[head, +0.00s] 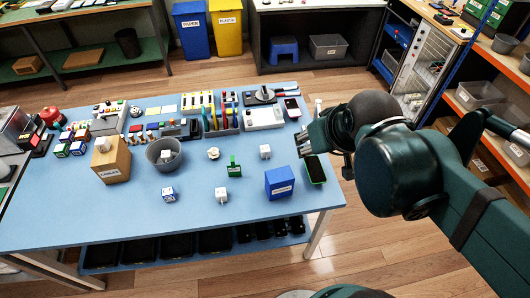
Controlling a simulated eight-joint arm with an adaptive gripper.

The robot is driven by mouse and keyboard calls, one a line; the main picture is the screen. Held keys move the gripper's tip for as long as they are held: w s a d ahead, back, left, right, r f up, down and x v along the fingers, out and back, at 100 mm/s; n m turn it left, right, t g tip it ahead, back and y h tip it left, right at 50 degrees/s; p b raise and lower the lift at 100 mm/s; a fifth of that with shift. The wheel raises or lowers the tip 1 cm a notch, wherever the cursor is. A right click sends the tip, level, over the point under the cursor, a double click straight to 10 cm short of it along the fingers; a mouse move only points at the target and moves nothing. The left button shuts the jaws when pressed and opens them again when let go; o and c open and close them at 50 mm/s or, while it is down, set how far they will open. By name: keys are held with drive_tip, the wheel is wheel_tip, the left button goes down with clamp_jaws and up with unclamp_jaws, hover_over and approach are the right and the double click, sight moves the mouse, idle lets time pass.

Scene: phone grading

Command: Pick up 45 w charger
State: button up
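Several small white charger-like blocks lie on the blue table (120,222). One white block (265,151) is right of the middle, and another white block (221,195) is nearer the front. A white and blue cube (168,194) is at the front left. A white block (167,156) shows inside the grey bin (154,162). Their wattage markings are too small to read, so I cannot tell which is the 45 w charger. My gripper (303,147) is above the table's right side, to the right of the nearest white block and apart from it. Its finger gap is unclear.
A blue labelled box (279,182) and a dark phone with a green edge (315,169) are near my gripper. A green item (234,166) stands between the white blocks. A wooden cables box (111,160) is at left. The front left of the table is clear.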

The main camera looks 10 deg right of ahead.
drive_tip(key=w+a+f+n+g, duration=0.2)
drive_tip(key=w+n, duration=0.2)
drive_tip(key=w, duration=0.3)
drive_tip(key=n+g+b, duration=0.1)
drive_tip(key=n+g, duration=0.4)
drive_tip(key=n, duration=0.8)
hover_over(265, 148)
drive_tip(key=f, duration=2.2)
drive_tip(key=shift+s+a+f, duration=0.1)
drive_tip(key=shift+s+f, duration=0.05)
drive_tip(key=shift+s, duration=0.1)
drive_tip(key=shift+w+a+f+n, duration=0.1)
drive_tip(key=shift+w+f+n, duration=0.05)
drive_tip(key=shift+f+n, duration=0.3)
drive_tip(key=shift+f, duration=1.3)
drive_tip(key=shift+f, duration=0.1)
drive_tip(key=shift+d+f+b, duration=0.2)
drive_tip(key=shift+f+b, duration=0.4)
drive_tip(key=shift+f, duration=1.9)
